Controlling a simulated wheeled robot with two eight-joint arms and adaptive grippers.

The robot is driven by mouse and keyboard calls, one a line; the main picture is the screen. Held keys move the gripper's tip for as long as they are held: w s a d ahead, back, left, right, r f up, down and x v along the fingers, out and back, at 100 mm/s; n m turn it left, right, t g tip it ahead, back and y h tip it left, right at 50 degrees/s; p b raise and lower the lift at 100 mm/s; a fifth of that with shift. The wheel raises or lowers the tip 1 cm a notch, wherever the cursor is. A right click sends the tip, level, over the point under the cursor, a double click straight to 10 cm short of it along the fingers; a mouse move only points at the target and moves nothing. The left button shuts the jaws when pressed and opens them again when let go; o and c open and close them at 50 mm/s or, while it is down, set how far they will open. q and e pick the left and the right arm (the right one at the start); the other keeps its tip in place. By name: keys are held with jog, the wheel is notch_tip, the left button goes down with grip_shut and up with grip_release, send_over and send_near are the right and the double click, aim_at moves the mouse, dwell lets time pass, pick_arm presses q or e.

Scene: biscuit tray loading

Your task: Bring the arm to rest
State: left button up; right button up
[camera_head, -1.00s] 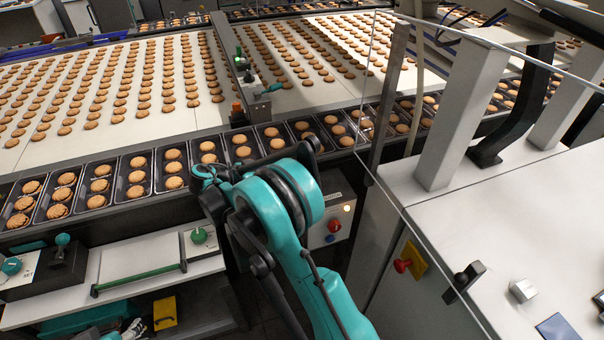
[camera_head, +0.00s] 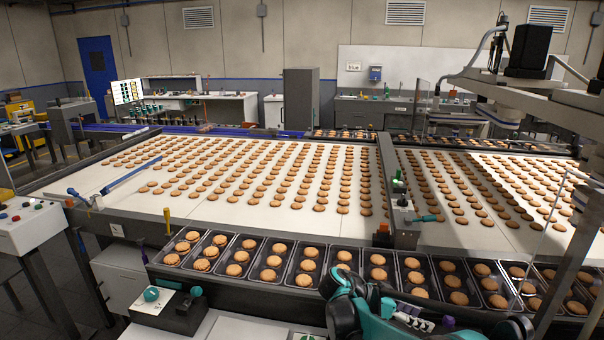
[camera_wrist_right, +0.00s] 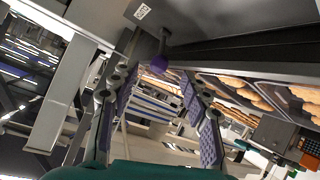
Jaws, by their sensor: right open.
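My right arm (camera_head: 345,305), teal and black, comes up from the bottom edge in the head view, in front of the row of biscuit trays. My right gripper (camera_head: 415,318) is partly cut off low in that view, close to the near edge of the trays. In the right wrist view the gripper (camera_wrist_right: 160,105) shows its two patterned finger pads spread apart. Nothing is held between them. My left gripper is in neither current view.
Black trays (camera_head: 223,238) with biscuits stand in a row along the near conveyor. Biscuits (camera_head: 270,175) fill the wide white belt (camera_head: 130,205) behind. A control box with a green knob (camera_head: 151,294) is at lower left. A clear guard (camera_head: 560,215) stands at right.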

jog(key=s+a+n+t+y, duration=0.3)
jog(key=s+a+n+y, duration=0.3)
jog(key=s, duration=0.4)
jog(key=s+a+n+t+y, duration=0.4)
jog(key=s+a+n+y, duration=0.2)
jog(key=s+a+n, duration=0.2)
jog(key=shift+s+f+n+t, duration=0.35)
jog(key=shift+s+n, duration=0.15)
jog(key=shift+s, duration=0.45)
dwell(0.6)
